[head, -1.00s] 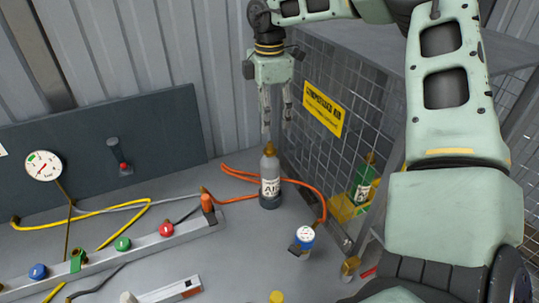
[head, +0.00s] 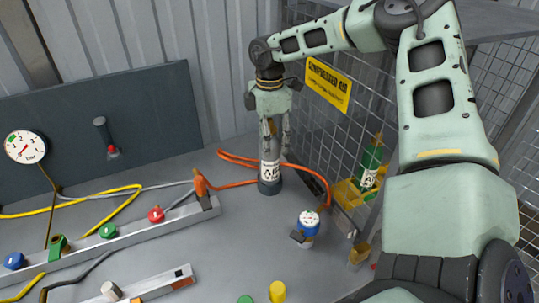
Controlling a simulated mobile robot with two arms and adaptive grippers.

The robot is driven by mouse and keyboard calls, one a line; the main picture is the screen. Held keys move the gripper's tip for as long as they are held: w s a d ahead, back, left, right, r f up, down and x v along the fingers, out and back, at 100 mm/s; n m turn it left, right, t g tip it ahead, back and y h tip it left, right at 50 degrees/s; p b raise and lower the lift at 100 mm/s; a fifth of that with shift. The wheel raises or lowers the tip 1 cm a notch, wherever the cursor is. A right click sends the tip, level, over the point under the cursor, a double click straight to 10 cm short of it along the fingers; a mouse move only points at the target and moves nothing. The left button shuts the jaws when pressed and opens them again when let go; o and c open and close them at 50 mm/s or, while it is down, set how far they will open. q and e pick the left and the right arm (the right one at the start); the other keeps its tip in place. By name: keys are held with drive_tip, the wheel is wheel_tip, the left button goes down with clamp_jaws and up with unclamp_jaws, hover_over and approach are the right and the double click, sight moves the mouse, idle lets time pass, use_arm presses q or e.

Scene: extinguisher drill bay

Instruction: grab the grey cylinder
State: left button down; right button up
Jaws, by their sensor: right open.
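The grey cylinder (head: 269,172) stands upright on the grey bench, with a white label reading AIR and a dark base. My right gripper (head: 275,150) points down at it from above, its open fingers around or just in front of the cylinder's upper part. I cannot tell whether the fingers touch it. The brass valve at its top shows between the fingers. My left gripper is not in view.
An orange hose (head: 240,184) runs beside the cylinder. A blue-and-white gauge (head: 308,224) stands in front to the right. A green cylinder (head: 370,165) sits in a yellow holder by the wire mesh. A manifold rail (head: 130,231) with coloured knobs lies left.

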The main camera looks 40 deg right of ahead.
wheel_tip(320, 180, down, 2)
drive_tip(key=shift+f, duration=0.1)
clamp_jaws()
idle(0.6)
drive_tip(key=shift+w+r, duration=0.15)
drive_tip(key=shift+r, duration=0.05)
